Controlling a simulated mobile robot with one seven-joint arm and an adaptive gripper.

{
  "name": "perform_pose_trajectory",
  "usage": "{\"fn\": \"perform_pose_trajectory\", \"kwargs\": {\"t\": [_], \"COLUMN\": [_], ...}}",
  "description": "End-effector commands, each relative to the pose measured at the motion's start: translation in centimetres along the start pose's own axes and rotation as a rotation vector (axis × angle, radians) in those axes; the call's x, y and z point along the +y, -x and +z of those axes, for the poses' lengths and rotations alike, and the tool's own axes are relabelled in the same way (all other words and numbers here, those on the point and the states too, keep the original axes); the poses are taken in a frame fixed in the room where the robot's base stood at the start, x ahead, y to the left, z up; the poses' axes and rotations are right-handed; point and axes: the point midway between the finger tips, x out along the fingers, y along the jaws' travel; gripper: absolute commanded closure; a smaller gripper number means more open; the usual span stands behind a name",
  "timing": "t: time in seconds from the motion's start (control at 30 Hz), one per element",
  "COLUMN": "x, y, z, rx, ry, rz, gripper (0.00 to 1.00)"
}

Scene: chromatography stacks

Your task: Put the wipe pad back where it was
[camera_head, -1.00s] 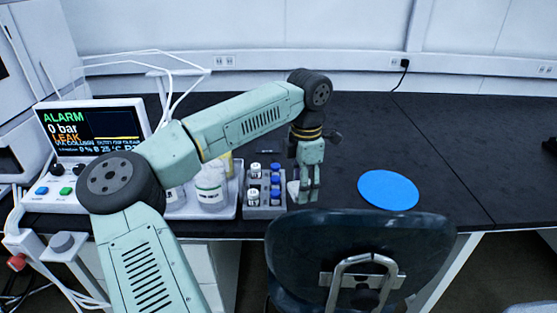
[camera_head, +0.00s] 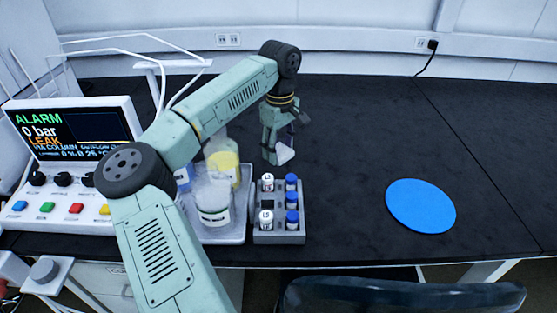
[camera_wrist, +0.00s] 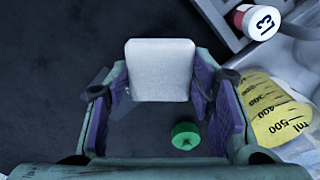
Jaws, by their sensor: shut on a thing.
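The wipe pad is a small white square, seen between my fingers in the wrist view (camera_wrist: 160,70). In the head view the pad (camera_head: 285,154) shows as a small white piece at the fingertips. My gripper (camera_head: 279,152) is shut on the pad and holds it behind the vial rack. In the wrist view my purple-lined fingers (camera_wrist: 160,105) stand on either side of the pad. I cannot tell how high the pad is above the bench.
A grey rack (camera_head: 279,238) holds several white- and blue-capped vials. Left of it, a tray (camera_head: 232,240) carries bottles. A green cap-like object (camera_wrist: 185,135) lies below my gripper. A blue round mat (camera_head: 420,206) lies right. The black bench (camera_head: 350,150) between is clear.

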Motion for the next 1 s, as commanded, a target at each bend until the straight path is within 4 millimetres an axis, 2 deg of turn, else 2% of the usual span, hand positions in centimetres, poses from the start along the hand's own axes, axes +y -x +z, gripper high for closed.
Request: {"fn": "perform_pose_trajectory", "kwargs": {"t": [0.47,0.83,0.87,1.0], "x": [0.0,0.0,0.0,0.0], "y": [-5.0,-5.7,-5.6,-5.5], "z": [0.1,0.0,0.0,0.0], "rx": [-0.001,0.001,0.001,0.001], "ry": [0.001,0.002,0.002,0.002], "rz": [0.000,0.000,0.000,0.000], "gripper": [0.77,0.77,0.49,0.40]}}
